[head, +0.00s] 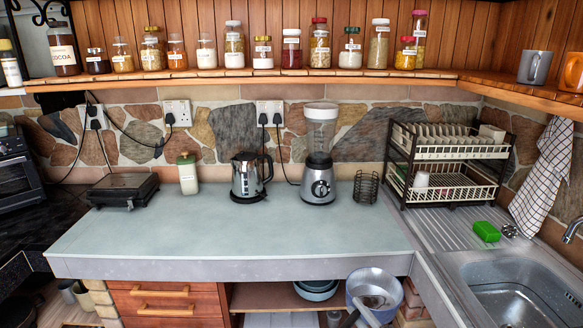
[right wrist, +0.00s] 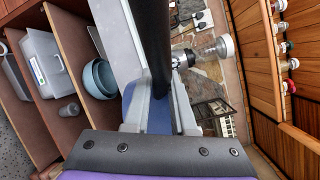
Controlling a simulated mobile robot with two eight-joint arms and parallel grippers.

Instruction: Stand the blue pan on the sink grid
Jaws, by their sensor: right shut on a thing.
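The blue pan (head: 356,284) is at the bottom of the head view, in front of the counter's front edge near the right corner, its pale inside visible. My right gripper (head: 374,302) is at the pan, partly hidden by it and the frame edge. In the right wrist view, a long dark bar (right wrist: 154,45) stands between the fingers of my right gripper (right wrist: 156,112), with blue surface (right wrist: 157,118) showing between them. The ribbed metal drainboard (head: 432,232) lies left of the sink basin (head: 515,290); I cannot make out a separate grid. My left gripper is out of view.
A two-tier dish rack (head: 448,165) stands at the drainboard's back, with a green sponge (head: 486,231) to its front right. A blender (head: 319,175) and kettle (head: 247,178) line the back. The counter's front half (head: 230,238) is clear. Blue bowls (head: 316,288) sit below.

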